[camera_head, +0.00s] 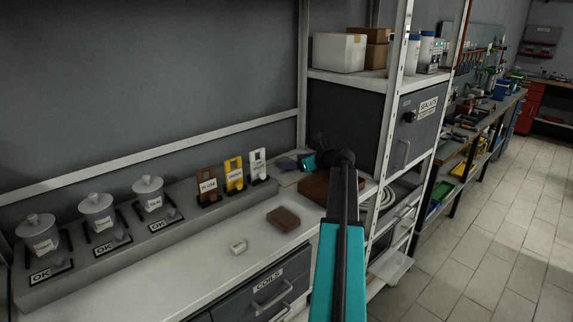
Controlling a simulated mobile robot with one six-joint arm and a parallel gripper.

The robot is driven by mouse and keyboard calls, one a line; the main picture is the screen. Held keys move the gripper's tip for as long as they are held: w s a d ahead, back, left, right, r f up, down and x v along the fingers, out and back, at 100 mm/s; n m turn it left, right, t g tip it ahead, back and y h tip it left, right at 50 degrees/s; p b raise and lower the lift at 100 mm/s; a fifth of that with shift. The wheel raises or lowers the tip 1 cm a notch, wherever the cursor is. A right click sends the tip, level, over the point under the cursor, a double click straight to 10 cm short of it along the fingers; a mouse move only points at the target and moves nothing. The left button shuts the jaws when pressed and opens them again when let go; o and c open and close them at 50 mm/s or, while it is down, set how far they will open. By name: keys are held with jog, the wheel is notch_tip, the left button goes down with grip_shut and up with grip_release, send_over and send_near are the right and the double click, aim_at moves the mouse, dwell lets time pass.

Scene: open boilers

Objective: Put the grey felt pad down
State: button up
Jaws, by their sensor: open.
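My arm reaches in from the bottom right to the back of the white bench. My gripper (298,163) is at its end, small and dark in the picture, beside the teal wrist part. It is open. A small flat grey piece (286,163), which looks like the grey felt pad, lies at the bench's back right, right by the gripper's tip. I cannot tell whether they touch. A brown tray (313,191) lies just in front of the gripper, partly hidden behind my arm.
Along the back ledge stand three lidded grey pots (98,211) and brown, yellow and white tag holders (234,175). A shelf post (392,110) rises at the right.

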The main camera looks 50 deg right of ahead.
aim_at(286, 160)
jog(key=p+x, duration=0.1)
jog(key=x, duration=0.2)
jog(key=shift+w+r, duration=0.15)
jog(key=shift+r, duration=0.05)
jog(key=shift+x, duration=0.85)
jog(key=shift+f, duration=0.1)
jog(key=c, duration=1.1)
jog(key=shift+r+b, duration=0.65)
jog(key=shift+r, duration=4.4)
